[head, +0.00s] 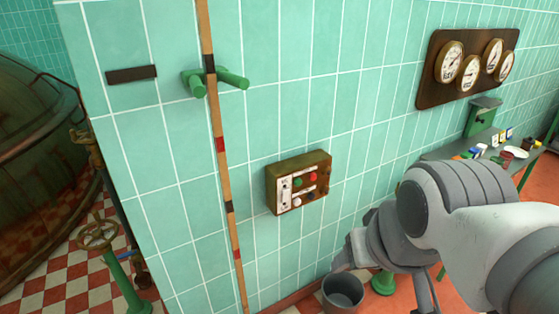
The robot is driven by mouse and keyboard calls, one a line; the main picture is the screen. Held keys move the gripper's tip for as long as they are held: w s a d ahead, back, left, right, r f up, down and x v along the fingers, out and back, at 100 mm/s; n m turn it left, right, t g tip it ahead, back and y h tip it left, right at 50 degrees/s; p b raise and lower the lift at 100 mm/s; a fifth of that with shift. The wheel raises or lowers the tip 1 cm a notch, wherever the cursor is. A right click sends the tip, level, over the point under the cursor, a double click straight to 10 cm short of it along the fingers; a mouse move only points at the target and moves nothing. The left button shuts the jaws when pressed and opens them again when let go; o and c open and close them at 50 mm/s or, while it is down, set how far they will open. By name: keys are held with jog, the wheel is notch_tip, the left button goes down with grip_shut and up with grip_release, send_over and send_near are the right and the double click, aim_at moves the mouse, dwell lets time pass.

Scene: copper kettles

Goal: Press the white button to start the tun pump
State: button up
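A brown control box (272,194) is fixed to the green tiled wall near the middle of the head view. A slot-like strip is on the panel's left side. My arm reaches in from the right, with its grey links right of and below the box, apart from it. I cannot make out my gripper's fingers.
A banded wooden pole (227,180) stands left of the box, by a green bracket (232,79). A grey bucket (342,292) is on the floor below. Gauges (469,73) hang at the upper right, above a cluttered bench. A green valve stand (123,277) is at left.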

grip_shut()
dwell(1.5)
